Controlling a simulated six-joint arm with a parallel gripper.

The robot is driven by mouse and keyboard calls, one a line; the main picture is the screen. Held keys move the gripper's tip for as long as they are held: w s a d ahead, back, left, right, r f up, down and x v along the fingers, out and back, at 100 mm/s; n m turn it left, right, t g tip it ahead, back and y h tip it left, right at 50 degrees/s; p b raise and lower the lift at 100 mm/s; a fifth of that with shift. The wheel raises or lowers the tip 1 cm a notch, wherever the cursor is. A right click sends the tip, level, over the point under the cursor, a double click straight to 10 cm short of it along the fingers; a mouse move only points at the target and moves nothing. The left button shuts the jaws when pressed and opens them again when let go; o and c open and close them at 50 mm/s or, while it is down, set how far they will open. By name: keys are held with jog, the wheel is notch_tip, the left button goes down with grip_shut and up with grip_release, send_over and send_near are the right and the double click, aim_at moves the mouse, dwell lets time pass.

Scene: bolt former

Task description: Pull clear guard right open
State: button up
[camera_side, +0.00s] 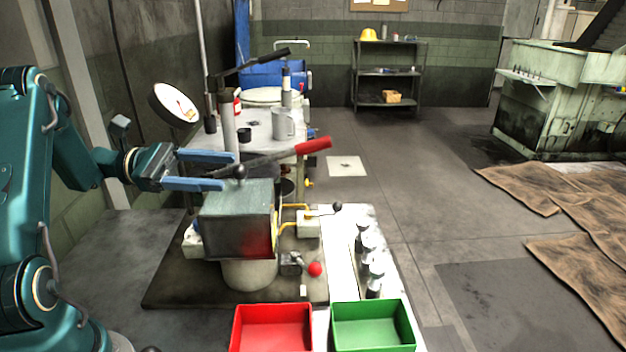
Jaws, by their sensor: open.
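A boxy guard (238,212) with a grey-green top and darker, see-through-looking sides stands over the machine on the dark base plate. A reddish patch shows at its lower right front. A dark round knob (240,172) sits at the guard's top back edge. My gripper (229,171) is open, with its two blue fingers pointing right. The fingertips lie just left of the knob in the picture, one above and one below its level. I cannot tell whether either finger touches the guard or knob. What is inside the guard is mostly hidden.
A red-handled lever (313,145) crosses just behind the guard. A red-knobbed lever (315,269) and yellow pipes (290,207) stand to its right. Several metal cylinders (375,274) stand farther right. A red bin (272,325) and green bin (372,325) are in front.

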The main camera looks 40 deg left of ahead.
aim_at(239, 178)
jog(key=shift+x, duration=2.25)
jog(key=shift+w+a+f, duration=0.1)
jog(key=shift+c, duration=0.2)
grip_shut()
